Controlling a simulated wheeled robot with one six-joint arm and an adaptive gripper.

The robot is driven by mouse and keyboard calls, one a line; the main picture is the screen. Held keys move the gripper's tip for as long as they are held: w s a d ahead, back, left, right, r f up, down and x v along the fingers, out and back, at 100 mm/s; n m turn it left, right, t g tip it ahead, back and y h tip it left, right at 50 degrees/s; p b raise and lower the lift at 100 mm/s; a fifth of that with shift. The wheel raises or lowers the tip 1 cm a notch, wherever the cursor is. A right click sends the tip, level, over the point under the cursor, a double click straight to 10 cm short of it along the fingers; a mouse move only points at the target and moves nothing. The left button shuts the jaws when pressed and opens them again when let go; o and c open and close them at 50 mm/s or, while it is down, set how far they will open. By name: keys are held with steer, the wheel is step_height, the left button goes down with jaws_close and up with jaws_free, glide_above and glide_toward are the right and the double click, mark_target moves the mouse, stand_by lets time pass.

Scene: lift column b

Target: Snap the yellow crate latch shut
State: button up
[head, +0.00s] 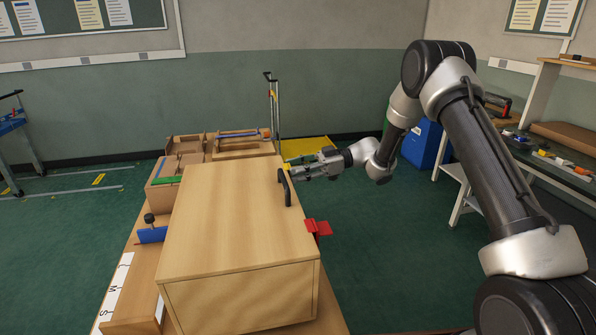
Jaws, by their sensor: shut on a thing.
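The wooden crate (235,215) stands in the middle of the head view with its pale lid down. A black handle (286,190) is on the lid near its right edge. A red latch (318,228) sticks out from the right edge, nearer to me. My gripper (294,172) reaches in from the right to the far part of that edge, just beyond the handle. It is shut on what appears to be the yellow latch; only a small yellow-green sliver (291,160) shows by the fingers. The rest is hidden, so I cannot tell the latch's angle.
Open wooden boxes (178,170) stand behind and left of the crate. A blue block with a black knob (151,234) is at the left. A workbench with tools (560,165) and a blue bin (424,145) are at the right. The green floor right of the crate is clear.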

steer(key=o, duration=1)
steer(key=v, duration=1.2)
steer(key=shift+f, duration=0.1)
